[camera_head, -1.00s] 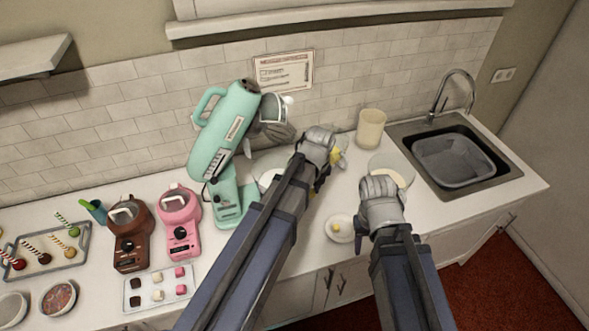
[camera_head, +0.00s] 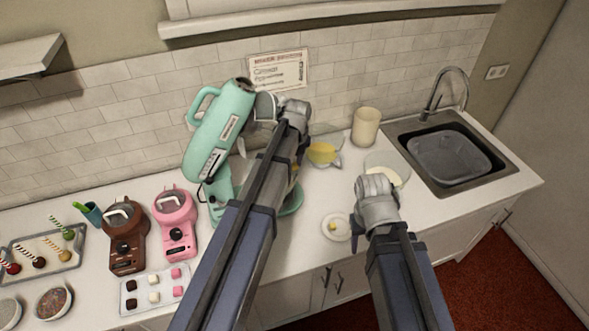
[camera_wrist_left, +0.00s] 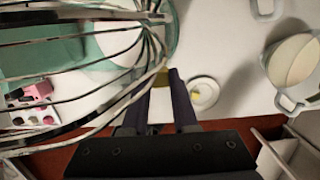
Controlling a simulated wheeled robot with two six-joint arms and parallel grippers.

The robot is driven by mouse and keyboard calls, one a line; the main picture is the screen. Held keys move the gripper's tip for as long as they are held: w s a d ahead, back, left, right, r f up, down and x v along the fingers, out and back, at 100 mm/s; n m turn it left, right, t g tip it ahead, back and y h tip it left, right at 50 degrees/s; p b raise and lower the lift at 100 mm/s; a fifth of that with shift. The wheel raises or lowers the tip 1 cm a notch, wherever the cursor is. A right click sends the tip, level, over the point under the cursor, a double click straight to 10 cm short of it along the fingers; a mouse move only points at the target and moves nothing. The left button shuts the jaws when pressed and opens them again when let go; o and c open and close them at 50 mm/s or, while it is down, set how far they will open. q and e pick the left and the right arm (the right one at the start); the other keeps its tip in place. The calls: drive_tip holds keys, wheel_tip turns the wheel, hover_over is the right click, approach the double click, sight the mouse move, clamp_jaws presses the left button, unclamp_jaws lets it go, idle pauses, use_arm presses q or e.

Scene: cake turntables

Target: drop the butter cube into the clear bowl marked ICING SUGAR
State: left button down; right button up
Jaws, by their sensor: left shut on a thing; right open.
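My left gripper (camera_head: 296,168) is over the mixer bowl area, partly hidden by my own arm. In the left wrist view its fingers (camera_wrist_left: 164,84) are shut on a yellow piece, the butter cube (camera_wrist_left: 161,77), of which only a little shows. The clear bowl (camera_head: 398,163) with pale contents stands on the counter at the right, partly behind my right gripper (camera_head: 357,230); its marking cannot be read. It seems to show at right in the left wrist view (camera_wrist_left: 293,62). My right gripper is open, its fingers mostly hidden.
The mint mixer (camera_head: 222,135) stands at left, its wire whisk (camera_wrist_left: 85,60) close to my left gripper. A jug of yellow liquid (camera_head: 323,153), a beige cup (camera_head: 366,127) and a small plate (camera_head: 337,236) with a yellow bit stand nearby. The sink (camera_head: 450,155) is at right.

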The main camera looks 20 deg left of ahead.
sight(295, 165)
use_arm(q)
drive_tip(key=shift+s+d+f+b, duration=0.1)
drive_tip(key=shift+f+b, duration=0.75)
drive_tip(key=shift+f, duration=0.65)
use_arm(e)
drive_tip(key=shift+f, duration=1.55)
use_arm(q)
drive_tip(key=shift+f+b, duration=0.4)
drive_tip(key=shift+f, duration=0.05)
drive_tip(key=c, duration=0.7)
unclamp_jaws()
use_arm(e)
drive_tip(key=shift+f, duration=0.4)
use_arm(q)
drive_tip(key=shift+r, duration=0.1)
use_arm(e)
drive_tip(key=shift+r, duration=0.1)
use_arm(q)
drive_tip(key=r+p, duration=0.5)
drive_tip(key=s+r+p, duration=0.1)
drive_tip(key=r+p, duration=0.2)
drive_tip(key=shift+d+r, duration=0.15)
drive_tip(key=shift+d, duration=0.15)
use_arm(e)
wheel_tip(295, 165, up, 8)
use_arm(q)
drive_tip(key=shift+w, duration=0.1)
